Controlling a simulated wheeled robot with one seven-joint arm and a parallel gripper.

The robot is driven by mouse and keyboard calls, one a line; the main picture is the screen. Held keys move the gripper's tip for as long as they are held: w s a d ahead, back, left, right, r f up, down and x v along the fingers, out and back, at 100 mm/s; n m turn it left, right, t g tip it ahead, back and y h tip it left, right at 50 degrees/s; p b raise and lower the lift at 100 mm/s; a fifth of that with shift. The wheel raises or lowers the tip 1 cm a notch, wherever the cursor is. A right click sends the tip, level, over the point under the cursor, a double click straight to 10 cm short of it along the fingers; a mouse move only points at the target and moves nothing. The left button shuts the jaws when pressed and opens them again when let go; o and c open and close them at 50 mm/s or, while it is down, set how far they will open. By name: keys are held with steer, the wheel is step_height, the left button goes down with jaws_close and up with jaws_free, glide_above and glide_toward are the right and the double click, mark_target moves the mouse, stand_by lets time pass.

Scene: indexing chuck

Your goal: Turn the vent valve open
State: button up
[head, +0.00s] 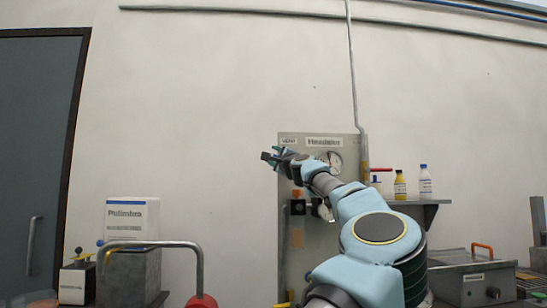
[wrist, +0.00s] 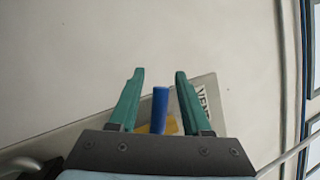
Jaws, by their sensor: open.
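In the wrist view, a blue lever (wrist: 159,110) stands between the two green fingers of my gripper (wrist: 160,73), with a gap on both sides. A yellow part (wrist: 169,127) shows at its base, mostly hidden by the gripper body. A label reading "VENT" (wrist: 203,97) is beside the right finger, on the grey panel (wrist: 92,125). In the head view, my open gripper (head: 268,157) is at the upper left of the panel (head: 318,240), just below a small label (head: 289,141). The vent valve itself is hidden there by the gripper.
A round gauge (head: 336,160) and an orange-and-black fitting (head: 297,206) are on the panel. A red-handled valve (head: 381,171) is at its right, near a shelf with a yellow bottle (head: 400,187) and a white bottle (head: 425,184). A white box (head: 132,218) stands at left.

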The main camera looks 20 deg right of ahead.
steer(key=b+v, duration=0.5)
steer(key=v, duration=0.5)
steer(key=shift+s+f, duration=0.15)
steer(key=shift+s, duration=0.2)
